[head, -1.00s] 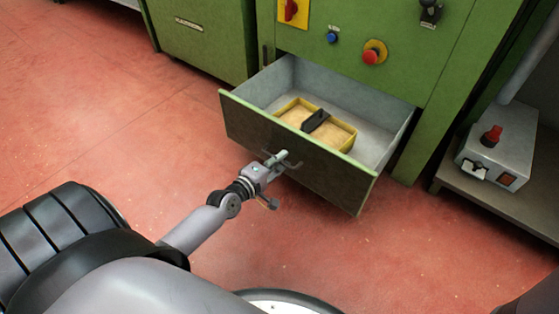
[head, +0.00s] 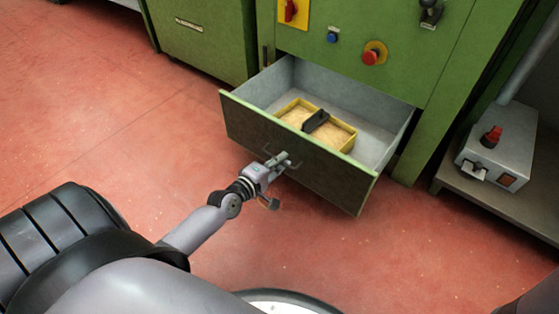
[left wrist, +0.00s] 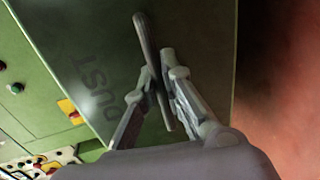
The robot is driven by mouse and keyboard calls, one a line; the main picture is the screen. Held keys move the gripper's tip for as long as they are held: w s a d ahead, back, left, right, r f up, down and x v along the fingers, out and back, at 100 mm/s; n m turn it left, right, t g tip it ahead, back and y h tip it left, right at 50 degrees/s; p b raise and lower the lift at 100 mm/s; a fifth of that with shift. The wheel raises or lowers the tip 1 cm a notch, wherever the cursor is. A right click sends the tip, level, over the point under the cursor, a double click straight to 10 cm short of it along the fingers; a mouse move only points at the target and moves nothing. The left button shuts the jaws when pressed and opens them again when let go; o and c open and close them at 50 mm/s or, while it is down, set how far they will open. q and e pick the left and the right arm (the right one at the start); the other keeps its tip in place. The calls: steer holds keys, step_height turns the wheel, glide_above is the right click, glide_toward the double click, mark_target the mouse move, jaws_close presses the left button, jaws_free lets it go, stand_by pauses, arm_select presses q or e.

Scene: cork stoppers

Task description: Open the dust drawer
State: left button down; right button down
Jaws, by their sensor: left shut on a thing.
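The dust drawer (head: 330,185) is pulled well out of the green machine, and its open inside shows in the head view. Its green front, marked "DUST", fills much of the left wrist view (left wrist: 195,40). A bar handle (left wrist: 145,40) is on that front. My left gripper (head: 280,161) is at the handle, with its fingers (left wrist: 162,85) on either side of the bar, shut on it. Inside the drawer is a yellow-rimmed tray (head: 345,143) with tan, grainy contents and a black scoop-like piece (head: 316,121). My right gripper is out of view.
The green machine (head: 400,85) stands behind the drawer, with a red button (head: 371,57) and a blue button (head: 332,37). A grey box with a red switch (head: 500,150) sits on a low shelf at the right. The red floor (head: 130,120) is clear at the left.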

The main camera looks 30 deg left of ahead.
arm_select(q)
steer(key=x, duration=0.2)
steer(key=r+x, duration=0.1)
steer(key=x, duration=0.1)
steer(key=shift+w+f, duration=0.1)
steer(key=shift+w, duration=0.1)
steer(key=c, duration=2)
jaws_free()
steer(key=shift+o, duration=0.2)
glide_toward(289, 152)
steer(key=shift+s+a+f, duration=0.5)
